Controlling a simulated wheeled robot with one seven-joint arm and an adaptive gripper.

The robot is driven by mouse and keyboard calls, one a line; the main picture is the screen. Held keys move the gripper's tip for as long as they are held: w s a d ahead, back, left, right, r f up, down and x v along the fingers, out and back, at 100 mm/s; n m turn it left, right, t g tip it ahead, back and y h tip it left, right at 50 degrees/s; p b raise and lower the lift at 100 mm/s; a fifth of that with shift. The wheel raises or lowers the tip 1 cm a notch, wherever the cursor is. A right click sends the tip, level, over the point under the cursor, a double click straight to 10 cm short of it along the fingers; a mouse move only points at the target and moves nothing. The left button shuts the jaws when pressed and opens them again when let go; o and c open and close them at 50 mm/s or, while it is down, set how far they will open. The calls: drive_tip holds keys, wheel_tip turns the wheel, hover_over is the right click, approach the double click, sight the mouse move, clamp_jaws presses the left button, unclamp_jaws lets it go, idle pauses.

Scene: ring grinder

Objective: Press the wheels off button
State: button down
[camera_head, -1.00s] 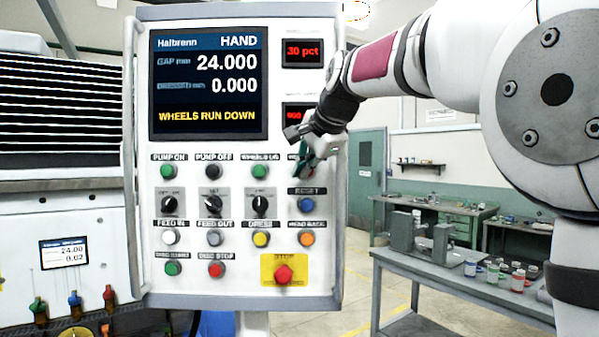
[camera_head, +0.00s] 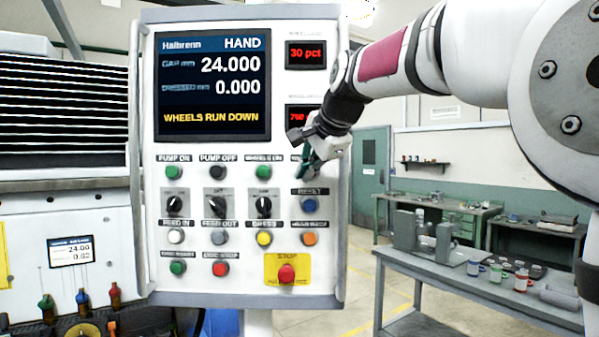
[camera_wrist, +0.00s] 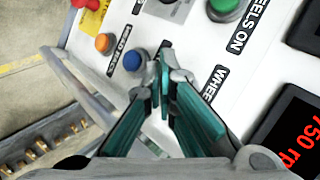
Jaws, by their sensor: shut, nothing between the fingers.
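The control panel (camera_head: 200,290) fills the left and middle of the head view. Its screen (camera_head: 212,80) reads HAND, 24.000, 0.000 and WHEELS RUN DOWN. My gripper (camera_head: 306,174) is shut and empty at the panel's right side, right of the green wheels on button (camera_head: 263,173). The gripper covers the spot of the wheels off button, and its label is partly hidden. In the wrist view my green fingertips (camera_wrist: 162,80) point at the panel beside a label starting "WHEE". The green wheels on button also shows there (camera_wrist: 226,8). I cannot tell whether the fingertips touch the button.
The blue reset button (camera_head: 309,204) is just below my gripper, with an orange button (camera_head: 309,238) under it. A red stop button (camera_head: 286,273) on yellow is lower. A grey rail (camera_head: 343,240) edges the panel. A bench (camera_head: 470,275) stands at right.

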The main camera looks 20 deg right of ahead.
drive_tip(key=shift+s, duration=0.1)
drive_tip(key=s+p, duration=0.1)
drive_tip(key=s, duration=0.1)
drive_tip(key=s+a+p, duration=0.1)
drive_tip(key=s, duration=0.1)
drive_tip(key=shift+s+a, duration=0.15)
drive_tip(key=shift+s, duration=0.2)
idle(0.6)
drive_tip(key=s+f+n+g+b, duration=0.1)
drive_tip(key=s+f+n+g, duration=0.1)
drive_tip(key=s+f+n, duration=0.5)
drive_tip(key=s+d+f+n+g+h+b, duration=0.1)
drive_tip(key=s+f+n, duration=0.6)
drive_tip(key=s+f, duration=1.1)
drive_tip(key=s+g+b, duration=0.1)
drive_tip(key=s, duration=0.4)
